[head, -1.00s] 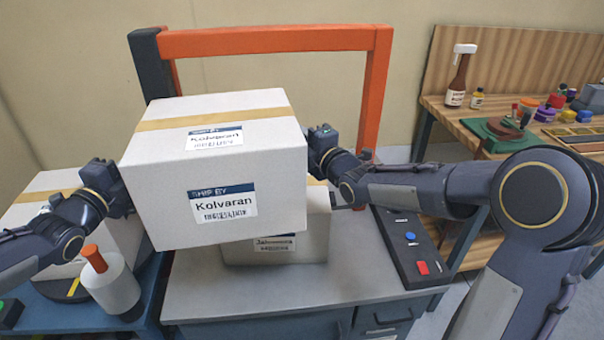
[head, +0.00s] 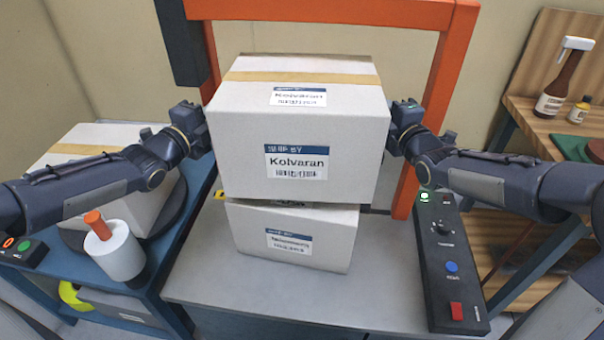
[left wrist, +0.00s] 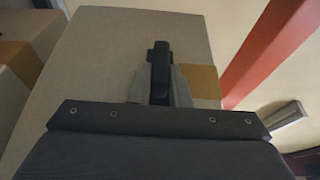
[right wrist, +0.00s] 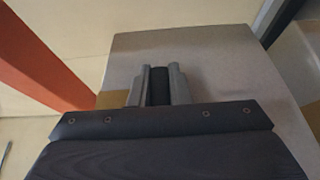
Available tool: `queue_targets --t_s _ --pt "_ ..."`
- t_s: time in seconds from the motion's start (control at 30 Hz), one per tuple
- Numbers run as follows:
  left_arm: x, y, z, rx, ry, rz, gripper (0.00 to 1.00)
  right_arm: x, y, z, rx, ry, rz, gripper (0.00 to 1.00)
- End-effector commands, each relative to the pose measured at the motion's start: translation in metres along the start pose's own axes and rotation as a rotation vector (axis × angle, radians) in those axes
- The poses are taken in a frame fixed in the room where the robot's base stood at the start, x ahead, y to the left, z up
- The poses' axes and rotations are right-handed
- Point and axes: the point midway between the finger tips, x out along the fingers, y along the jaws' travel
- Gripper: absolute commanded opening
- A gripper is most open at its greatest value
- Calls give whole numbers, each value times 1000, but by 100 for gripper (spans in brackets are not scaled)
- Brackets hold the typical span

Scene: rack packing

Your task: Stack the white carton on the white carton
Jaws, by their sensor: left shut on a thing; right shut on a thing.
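A large white carton (head: 293,135) labelled Kolvaran is held between my two grippers, one on each side. My left gripper (head: 205,130) presses its left side and my right gripper (head: 391,128) its right side. A smaller white carton (head: 292,238) stands on the grey table below it. The held carton is over the lower one and hides its top; I cannot tell whether they touch. The held carton's side fills much of the left wrist view (left wrist: 110,60) and of the right wrist view (right wrist: 215,65).
An orange frame (head: 455,75) stands behind the cartons. A control box (head: 450,265) lies on the table at right. Another white carton (head: 110,205) and a white cylinder with an orange top (head: 115,255) are on the blue cart at left. A wooden bench (head: 540,110) stands at right.

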Motion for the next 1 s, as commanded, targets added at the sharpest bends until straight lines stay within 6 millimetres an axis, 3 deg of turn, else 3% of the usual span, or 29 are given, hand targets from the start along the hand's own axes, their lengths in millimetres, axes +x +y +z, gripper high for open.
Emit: queue_targets --t_s 0.37,1.0 --pt "0 1 0 3 -1 -9 0 0 -1 1 -1 -2 9 0" --pt "0 37 0 3 -1 -9 0 0 -38 1 -1 -2 9 0"
